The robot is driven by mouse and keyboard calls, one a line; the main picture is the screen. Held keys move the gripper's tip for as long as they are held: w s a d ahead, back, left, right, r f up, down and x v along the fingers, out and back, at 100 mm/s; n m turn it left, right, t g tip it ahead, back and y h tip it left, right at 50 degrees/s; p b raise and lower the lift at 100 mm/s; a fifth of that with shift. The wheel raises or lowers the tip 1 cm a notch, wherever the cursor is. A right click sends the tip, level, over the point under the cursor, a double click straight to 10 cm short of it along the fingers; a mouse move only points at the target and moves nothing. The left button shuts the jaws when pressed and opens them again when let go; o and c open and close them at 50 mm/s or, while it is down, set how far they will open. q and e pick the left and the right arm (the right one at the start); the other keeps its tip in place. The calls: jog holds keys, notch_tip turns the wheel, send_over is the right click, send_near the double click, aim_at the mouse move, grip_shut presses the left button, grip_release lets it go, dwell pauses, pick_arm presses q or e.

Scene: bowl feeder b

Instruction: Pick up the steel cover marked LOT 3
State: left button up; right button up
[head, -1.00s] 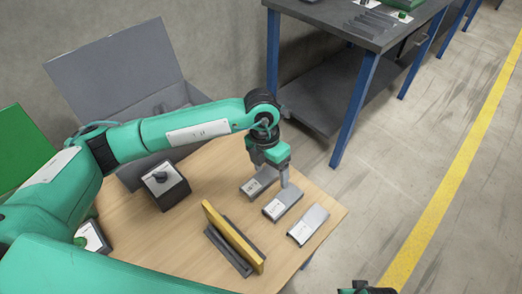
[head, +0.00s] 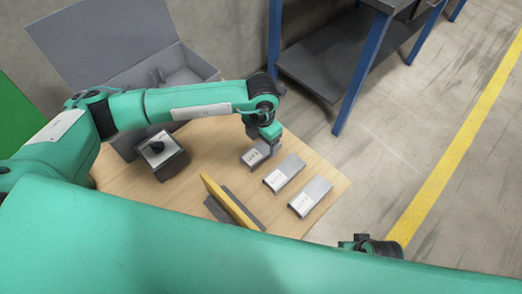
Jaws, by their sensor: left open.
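Three grey steel covers lie in a row on the wooden table: a left one (head: 256,153), a middle one (head: 285,172) and a right one (head: 310,196). Each has a white label at its near end, with print too small to read surely, so I cannot tell which is LOT 3. My left gripper (head: 271,146) is open, pointing down at the far end of the left cover and partly hiding it. I cannot tell whether its fingers touch that cover.
A black box with a knob (head: 160,150) stands at the left of the wooden table (head: 215,150). A yellow bar on a dark holder (head: 228,200) stands in front of the covers. A grey open-lidded box (head: 150,75) is behind. A blue-legged bench (head: 360,75) stands beyond.

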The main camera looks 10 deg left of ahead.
aim_at(261, 149)
pick_arm(q)
notch_tip(261, 149, down, 4)
jog(key=shift+a+f, duration=0.1)
jog(key=c, duration=1.2)
jog(key=shift+c, duration=0.4)
jog(key=shift+r, duration=0.2)
